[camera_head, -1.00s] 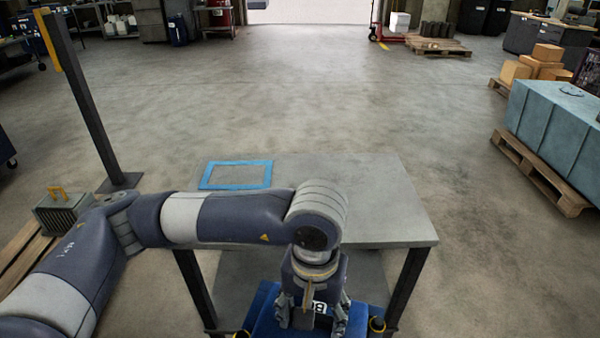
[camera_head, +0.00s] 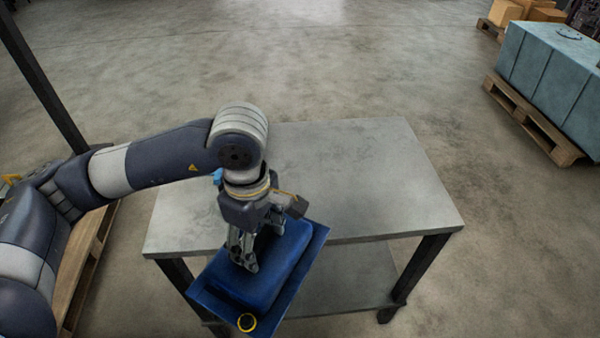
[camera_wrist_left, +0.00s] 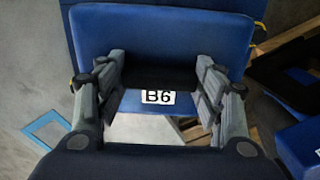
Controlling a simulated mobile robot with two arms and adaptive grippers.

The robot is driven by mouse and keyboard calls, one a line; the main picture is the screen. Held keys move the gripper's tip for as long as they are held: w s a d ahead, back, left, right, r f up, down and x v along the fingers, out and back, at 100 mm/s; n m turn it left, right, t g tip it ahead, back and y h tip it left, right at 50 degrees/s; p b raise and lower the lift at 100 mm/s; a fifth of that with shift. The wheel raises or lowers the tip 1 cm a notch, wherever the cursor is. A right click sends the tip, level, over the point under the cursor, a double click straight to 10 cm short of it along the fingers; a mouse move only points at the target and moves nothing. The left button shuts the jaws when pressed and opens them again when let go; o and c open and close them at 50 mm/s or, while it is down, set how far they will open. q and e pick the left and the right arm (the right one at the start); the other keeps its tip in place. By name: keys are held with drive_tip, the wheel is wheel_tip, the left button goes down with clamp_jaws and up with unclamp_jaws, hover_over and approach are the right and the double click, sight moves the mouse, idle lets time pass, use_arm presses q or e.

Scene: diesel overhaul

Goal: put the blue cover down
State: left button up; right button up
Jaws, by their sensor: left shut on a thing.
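My left gripper (camera_head: 244,262) is shut on the blue cover (camera_head: 290,262) and holds it at the near edge of the grey table (camera_head: 370,180). The cover is turned at an angle to the table and partly sticks out past its front edge. In the left wrist view the cover (camera_wrist_left: 165,38) fills the top, with a white "B6" label between the fingers. A blue outlined rectangle (camera_wrist_left: 45,130) shows at the left of that view. In the head view my arm hides nearly all of it. My right gripper is not in view.
The table top is bare to the right and at the back. Its dark legs and lower shelf (camera_head: 350,285) stand below. A wooden pallet (camera_head: 85,260) lies at the left. A pale blue block on a pallet (camera_head: 535,120) stands at the far right, with open floor between.

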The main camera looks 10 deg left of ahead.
use_arm(q)
drive_tip(key=a+n, duration=0.2)
drive_tip(key=n, duration=0.1)
drive_tip(key=a+f+n+b, duration=0.1)
drive_tip(key=a+n, duration=0.1)
drive_tip(key=n, duration=0.2)
drive_tip(key=a+n, duration=0.1)
drive_tip(key=n, duration=0.2)
drive_tip(key=shift+a+f+n+b, duration=0.3)
drive_tip(key=shift+a+f, duration=0.05)
drive_tip(key=shift+a, duration=0.05)
drive_tip(key=s+a+n+b, duration=0.15)
drive_tip(key=a+n, duration=0.55)
drive_tip(key=n, duration=0.7)
drive_tip(key=w+a+f+p, duration=0.1)
drive_tip(key=w+f+p, duration=0.1)
drive_tip(key=w, duration=0.3)
drive_tip(key=w+a+f+p, duration=0.1)
drive_tip(key=w+p, duration=0.1)
drive_tip(key=w, duration=0.3)
drive_tip(key=w+a+f+p, duration=0.2)
drive_tip(key=w, duration=0.4)
drive_tip(key=shift+a+f, duration=0.1)
drive_tip(key=shift+f, duration=0.35)
drive_tip(key=shift+f, duration=0.1)
